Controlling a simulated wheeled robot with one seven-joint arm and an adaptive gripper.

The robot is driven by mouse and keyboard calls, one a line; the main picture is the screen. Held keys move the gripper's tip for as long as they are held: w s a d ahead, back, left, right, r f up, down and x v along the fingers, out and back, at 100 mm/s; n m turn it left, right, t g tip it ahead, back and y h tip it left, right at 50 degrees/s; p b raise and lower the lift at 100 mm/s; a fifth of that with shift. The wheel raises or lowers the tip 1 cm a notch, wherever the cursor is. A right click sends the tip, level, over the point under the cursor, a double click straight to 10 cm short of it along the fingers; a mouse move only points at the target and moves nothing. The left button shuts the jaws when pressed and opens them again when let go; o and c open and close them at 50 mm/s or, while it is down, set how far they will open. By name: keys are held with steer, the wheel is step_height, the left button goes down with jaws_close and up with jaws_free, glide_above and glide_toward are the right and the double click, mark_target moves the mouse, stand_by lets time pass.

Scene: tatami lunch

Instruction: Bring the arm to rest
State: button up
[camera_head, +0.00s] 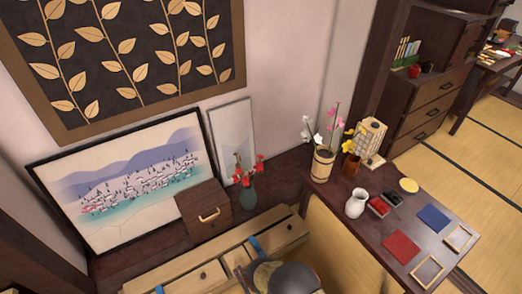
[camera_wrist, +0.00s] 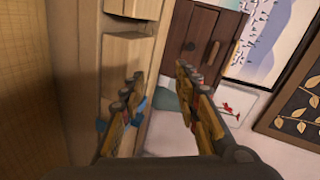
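In the wrist view my gripper (camera_wrist: 160,78) has its two fingers apart, with nothing seen between them. In the head view my dark arm end is at the bottom centre, over the light wooden drawer unit (camera_head: 203,277); the fingers are not clear there. The wrist view shows the light wood front (camera_wrist: 122,52) close by on the left.
A dark wooden box (camera_head: 205,212) and a vase with red flowers (camera_head: 247,190) stand behind the drawer unit. To the right, a dark table (camera_head: 440,215) bears a white jug (camera_head: 356,204), a red mat (camera_head: 401,247) and a blue mat (camera_head: 433,218). Tatami floor (camera_head: 450,165) lies beyond.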

steer(key=s+d+f+n+g+h, duration=0.4)
steer(key=s+d+f+n+g, duration=0.1)
steer(key=s+f+g, duration=0.3)
steer(key=w+d+r+n+g+h+p, duration=0.1)
steer(key=d+r+n+g, duration=0.15)
steer(key=r, duration=1.25)
steer(key=w+d+r+n+g+h+p, duration=0.1)
steer(key=d+r+g+h, duration=0.15)
steer(key=r, duration=1.35)
steer(key=w+d+r+n+g+h+p, duration=0.1)
steer(key=d+r+n, duration=0.15)
steer(key=r, duration=1.25)
steer(key=s+d+r+t+p, duration=0.1)
steer(key=s+d+r, duration=0.3)
steer(key=r, duration=1.1)
steer(key=s+d+r+m+t+p, duration=0.1)
steer(key=s+d+r+t, duration=0.2)
steer(key=r, duration=1.3)
steer(key=s+d+r+m+t+p, duration=0.1)
steer(key=s+d+r, duration=0.6)
steer(key=r, duration=0.9)
steer(key=shift+d+t+y+p, duration=0.35)
steer(key=shift+d+t+p, duration=0.2)
steer(key=shift+d+t, duration=0.5)
